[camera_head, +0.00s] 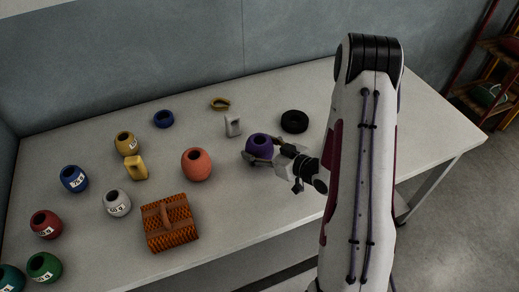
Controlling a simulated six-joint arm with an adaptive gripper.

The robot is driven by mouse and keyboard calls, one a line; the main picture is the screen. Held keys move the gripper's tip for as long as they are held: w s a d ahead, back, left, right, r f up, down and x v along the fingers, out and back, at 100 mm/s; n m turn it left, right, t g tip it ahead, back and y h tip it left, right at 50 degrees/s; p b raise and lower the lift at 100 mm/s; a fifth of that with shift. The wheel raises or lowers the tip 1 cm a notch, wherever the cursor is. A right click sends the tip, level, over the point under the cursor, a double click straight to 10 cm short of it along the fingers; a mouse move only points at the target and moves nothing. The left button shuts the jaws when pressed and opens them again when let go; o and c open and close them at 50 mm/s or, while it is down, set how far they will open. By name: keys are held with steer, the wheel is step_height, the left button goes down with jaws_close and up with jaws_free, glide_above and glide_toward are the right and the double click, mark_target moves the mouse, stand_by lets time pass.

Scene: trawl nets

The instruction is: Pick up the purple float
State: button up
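The purple float (259,143) is a round, barrel-like piece with a dark hole in its top. It stands upright on the pale table, right of the middle. My gripper (256,155) reaches in from the right, low and nearly level. Its fingers are spread apart, one at the float's near side and one at its right far side. The float appears to be between or right at the fingers. Whether the fingers touch it cannot be told.
Several numbered floats fill the table's left. The table's front right is clear.

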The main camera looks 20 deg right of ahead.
steer(key=shift+r, duration=0.15)
steer(key=shift+c, duration=0.5)
steer(key=shift+r, duration=4.85)
